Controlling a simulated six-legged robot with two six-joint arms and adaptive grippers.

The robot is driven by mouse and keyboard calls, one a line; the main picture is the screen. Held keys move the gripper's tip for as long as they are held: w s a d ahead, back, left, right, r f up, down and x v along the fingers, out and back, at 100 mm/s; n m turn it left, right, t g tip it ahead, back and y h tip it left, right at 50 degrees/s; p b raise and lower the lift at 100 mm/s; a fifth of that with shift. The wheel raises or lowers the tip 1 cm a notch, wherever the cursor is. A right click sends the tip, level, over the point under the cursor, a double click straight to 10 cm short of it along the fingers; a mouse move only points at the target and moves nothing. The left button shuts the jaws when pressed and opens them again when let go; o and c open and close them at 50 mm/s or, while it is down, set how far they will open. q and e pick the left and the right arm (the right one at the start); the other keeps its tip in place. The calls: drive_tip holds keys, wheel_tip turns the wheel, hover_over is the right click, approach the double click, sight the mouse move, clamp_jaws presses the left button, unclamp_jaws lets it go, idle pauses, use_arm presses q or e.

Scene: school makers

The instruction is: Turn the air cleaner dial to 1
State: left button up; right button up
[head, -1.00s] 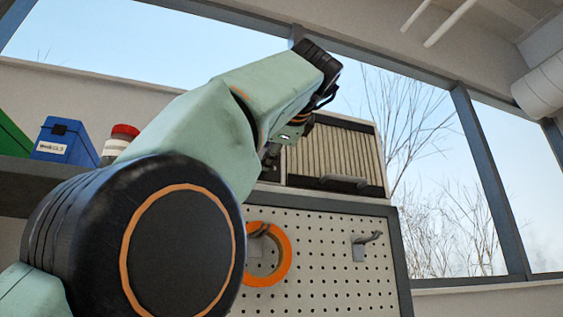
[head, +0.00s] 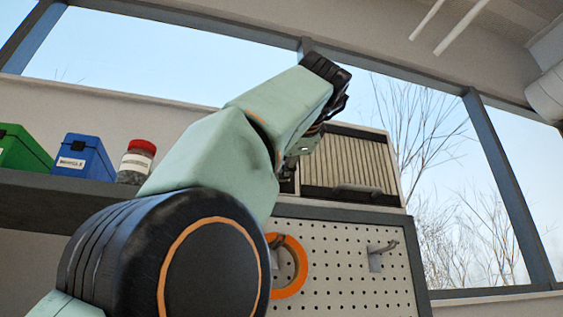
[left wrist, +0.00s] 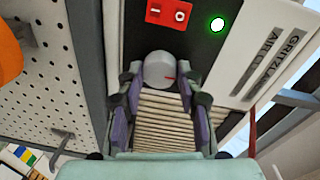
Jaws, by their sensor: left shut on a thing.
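The air cleaner (head: 350,165) is a box with a pleated beige front, on top of the pegboard cabinet. Its dark panel in the left wrist view carries a round grey dial (left wrist: 159,68) with a red mark on its right side. My left gripper (left wrist: 160,88) is shut on the dial, one finger on each side. In the head view, my arm hides the dial and most of the left gripper (head: 298,150). The right gripper is in neither view.
A red switch (left wrist: 168,13) and a lit green lamp (left wrist: 217,25) are near the dial. Orange tape (head: 291,268) hangs on the pegboard (head: 340,265), beside an empty hook (head: 380,255). A shelf at left holds a green bin (head: 22,150), blue bin (head: 84,157) and red-lidded jar (head: 137,162).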

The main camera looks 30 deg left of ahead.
use_arm(q)
drive_tip(key=shift+s+r, duration=0.1)
drive_tip(key=o, duration=1.2)
drive_tip(key=shift+d, duration=0.15)
drive_tip(key=v, duration=0.7)
drive_tip(key=shift+s, duration=0.2)
drive_tip(key=shift+w+d, duration=0.1)
drive_tip(key=shift+d, duration=0.05)
